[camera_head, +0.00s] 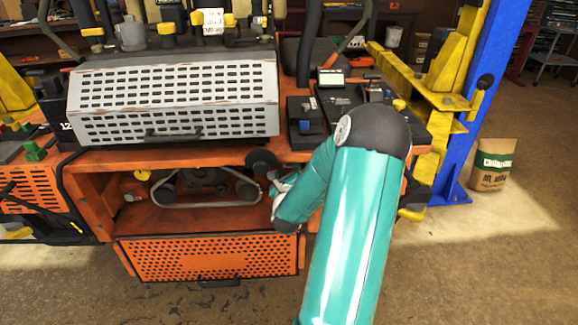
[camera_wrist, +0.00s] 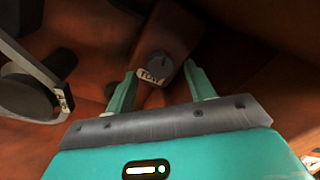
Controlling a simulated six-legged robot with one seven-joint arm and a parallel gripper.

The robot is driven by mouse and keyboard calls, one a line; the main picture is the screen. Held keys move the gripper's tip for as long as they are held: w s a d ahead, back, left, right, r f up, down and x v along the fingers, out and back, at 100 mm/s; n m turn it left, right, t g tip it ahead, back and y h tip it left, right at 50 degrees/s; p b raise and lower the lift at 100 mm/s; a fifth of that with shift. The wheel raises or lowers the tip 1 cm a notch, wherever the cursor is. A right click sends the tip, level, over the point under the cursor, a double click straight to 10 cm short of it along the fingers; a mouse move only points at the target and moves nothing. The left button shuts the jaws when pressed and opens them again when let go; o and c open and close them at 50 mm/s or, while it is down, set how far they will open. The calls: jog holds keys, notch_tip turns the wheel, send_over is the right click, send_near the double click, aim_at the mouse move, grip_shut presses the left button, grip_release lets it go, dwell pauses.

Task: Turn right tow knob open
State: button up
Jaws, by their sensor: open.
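The tow knob (camera_wrist: 158,66) is a dark round knob with a white label reading "TOW" (camera_wrist: 152,78), on an orange-brown surface in the wrist view. My gripper (camera_wrist: 157,78) is open, with its two teal fingers on either side of the label, just short of the knob in the picture. Whether a finger touches the knob I cannot tell. In the head view my teal arm reaches into the right side of the mower's open front bay (camera_head: 180,215). My gripper there is mostly hidden by the arm, and the knob cannot be made out.
An orange perforated panel (camera_head: 208,259) hangs open below the bay. A belt and pulleys (camera_head: 207,188) lie inside it; a dark pulley (camera_wrist: 30,97) is at the left in the wrist view. A blue lift post (camera_head: 487,90) and a paper sack (camera_head: 493,164) stand at the right.

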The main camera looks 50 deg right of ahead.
jog(key=shift+x, duration=1.1)
jog(key=shift+s, duration=0.1)
jog(key=c, duration=1)
jog(key=shift+n, duration=0.5)
jog(key=shift+s+f+n+t, duration=0.1)
jog(key=shift+n+t, duration=0.4)
jog(key=shift+n, duration=3.2)
jog(key=shift+n+t, duration=0.5)
jog(key=shift+n, duration=3.2)
jog(key=shift+d, duration=0.1)
